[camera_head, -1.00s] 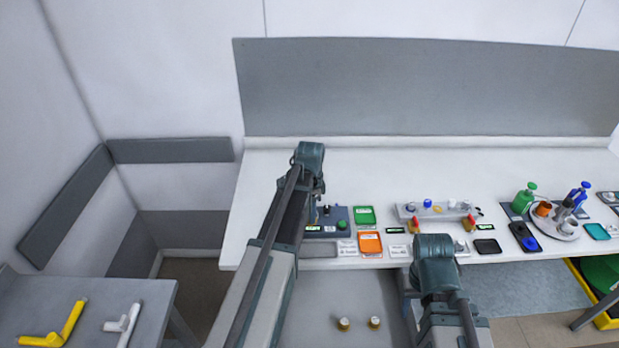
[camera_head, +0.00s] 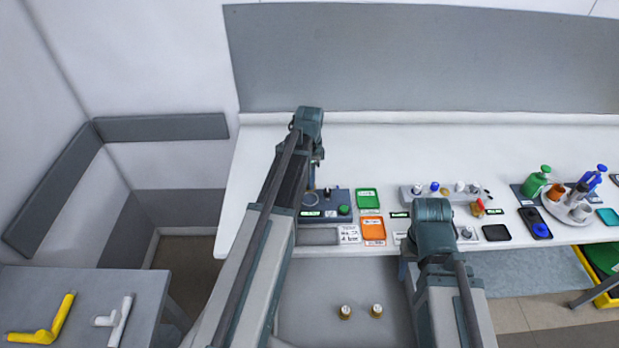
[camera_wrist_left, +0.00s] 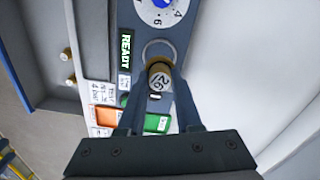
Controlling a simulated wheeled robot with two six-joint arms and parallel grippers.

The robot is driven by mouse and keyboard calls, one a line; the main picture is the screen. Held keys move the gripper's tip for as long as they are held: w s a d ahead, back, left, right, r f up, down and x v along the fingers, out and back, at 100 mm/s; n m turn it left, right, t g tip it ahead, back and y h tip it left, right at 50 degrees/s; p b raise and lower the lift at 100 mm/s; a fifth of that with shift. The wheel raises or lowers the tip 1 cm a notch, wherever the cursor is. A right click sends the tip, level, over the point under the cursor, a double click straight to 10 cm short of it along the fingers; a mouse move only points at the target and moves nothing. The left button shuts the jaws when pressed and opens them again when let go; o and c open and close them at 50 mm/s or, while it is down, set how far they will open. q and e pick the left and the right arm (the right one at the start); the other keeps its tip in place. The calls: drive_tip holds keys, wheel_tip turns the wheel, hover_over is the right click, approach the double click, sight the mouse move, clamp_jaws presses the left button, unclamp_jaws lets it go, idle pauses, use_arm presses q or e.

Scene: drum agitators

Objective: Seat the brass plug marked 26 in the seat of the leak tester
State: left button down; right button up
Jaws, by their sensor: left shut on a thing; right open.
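My left gripper (camera_wrist_left: 160,100) is shut on the brass plug (camera_wrist_left: 160,78), whose pale top reads 26. The plug is just beside or above the round metal seat (camera_wrist_left: 158,50) of the leak tester in the left wrist view; I cannot tell whether they touch. The leak tester (camera_head: 330,212) is a grey-blue box at the bench's front left, with a green button, a blue-and-white dial (camera_wrist_left: 160,8) and a READY display (camera_wrist_left: 126,52). In the head view, my left gripper (camera_head: 313,182) hangs over the tester's back left. My right gripper (camera_head: 433,232) is open; its fingers are mostly hidden.
Green (camera_head: 368,199) and orange (camera_head: 373,229) trays lie right of the tester. Two other brass plugs (camera_head: 345,312) (camera_head: 376,310) stand on the lower grey surface in front. A rack (camera_head: 415,194) and bottles (camera_head: 537,181) stand farther right. The back of the bench is clear.

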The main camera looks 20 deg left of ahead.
use_arm(q)
drive_tip(key=shift+f+b, duration=2.25)
drive_tip(key=shift+f, duration=0.2)
drive_tip(key=shift+f+b, duration=0.4)
drive_tip(key=c, duration=0.5)
unclamp_jaws()
drive_tip(key=o, duration=0.3)
drive_tip(key=shift+r, duration=0.2)
drive_tip(key=shift+r+p, duration=1.1)
drive_tip(key=shift+p, duration=0.2)
